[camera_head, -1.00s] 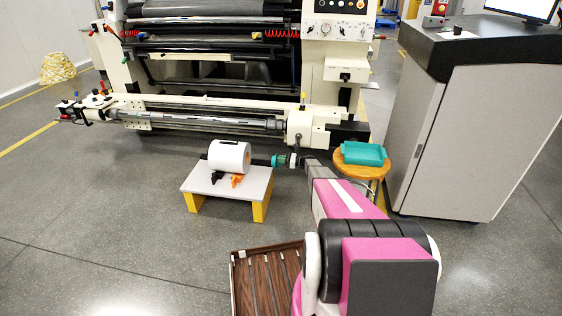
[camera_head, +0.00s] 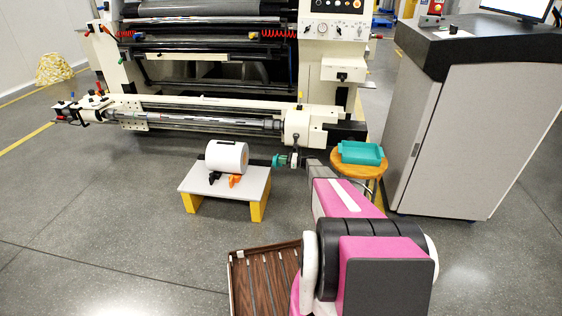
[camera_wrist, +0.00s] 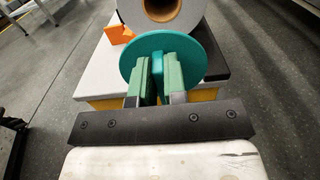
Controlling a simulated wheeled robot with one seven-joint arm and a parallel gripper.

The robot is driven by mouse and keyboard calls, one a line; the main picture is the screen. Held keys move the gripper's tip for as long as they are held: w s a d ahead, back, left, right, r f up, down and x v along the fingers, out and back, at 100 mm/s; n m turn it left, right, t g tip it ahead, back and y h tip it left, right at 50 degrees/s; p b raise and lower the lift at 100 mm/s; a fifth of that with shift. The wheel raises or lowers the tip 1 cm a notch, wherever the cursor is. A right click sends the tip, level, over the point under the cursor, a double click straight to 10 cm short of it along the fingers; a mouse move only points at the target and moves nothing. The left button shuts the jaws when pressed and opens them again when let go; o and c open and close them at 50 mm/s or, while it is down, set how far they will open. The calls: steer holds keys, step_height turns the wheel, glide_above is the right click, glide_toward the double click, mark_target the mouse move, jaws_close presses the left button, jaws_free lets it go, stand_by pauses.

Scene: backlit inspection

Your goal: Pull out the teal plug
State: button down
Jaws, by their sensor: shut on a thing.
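The teal plug (camera_head: 280,160) is held to the right of the white roll (camera_head: 226,157), with a visible gap between them in the head view. In the wrist view the plug shows as a round teal disc (camera_wrist: 164,43). My gripper (camera_wrist: 160,78) is shut on the plug, its green-padded fingers close together behind the disc. In the head view my gripper (camera_head: 294,160) is small beside the plug. The roll's end (camera_wrist: 160,15) shows an open brown core beyond the disc. The plug's far side is hidden in the wrist view.
The roll lies on a low grey-topped stand (camera_head: 198,186) with yellow legs. Black clips (camera_head: 214,177) and an orange piece (camera_head: 235,181) lie beside it. A teal tray (camera_head: 360,153) sits on a round wooden stool (camera_head: 372,170). A large machine stands behind; a grey cabinet (camera_head: 450,140) stands at right.

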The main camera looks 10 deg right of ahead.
steer(key=shift+v, duration=1.4)
